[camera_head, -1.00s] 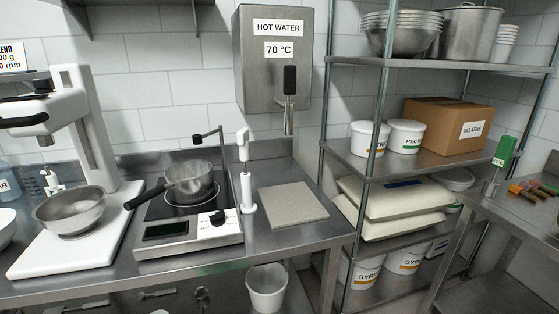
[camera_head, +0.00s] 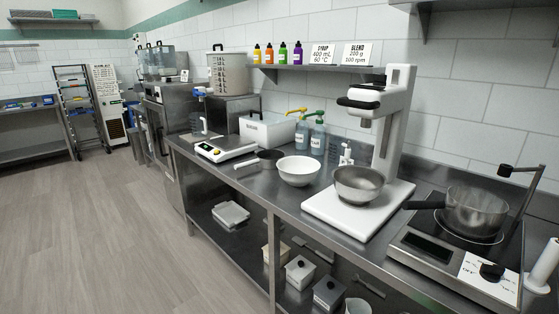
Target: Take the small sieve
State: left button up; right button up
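I cannot clearly make out a small sieve. A small dark round item with a handle (camera_head: 264,159) lies on the steel counter, left of the white bowl (camera_head: 298,171); it may be the sieve or a small pan, but it is too small to tell. Neither of my grippers is in view.
The steel counter (camera_head: 240,177) also holds a scale (camera_head: 224,150), pump bottles (camera_head: 317,138), a stand mixer (camera_head: 394,120) with a steel bowl (camera_head: 358,184), and a saucepan (camera_head: 476,211) on a hot plate (camera_head: 425,246). Open floor (camera_head: 110,230) lies left.

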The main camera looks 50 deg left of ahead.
aim_at(260, 162)
jog(key=u, duration=1.7)
jog(key=i+z, duration=0.25)
jog(key=i, duration=0.2)
jog(key=i+j+z, duration=0.55)
jog(key=i, duration=0.25)
jog(key=l, duration=0.1)
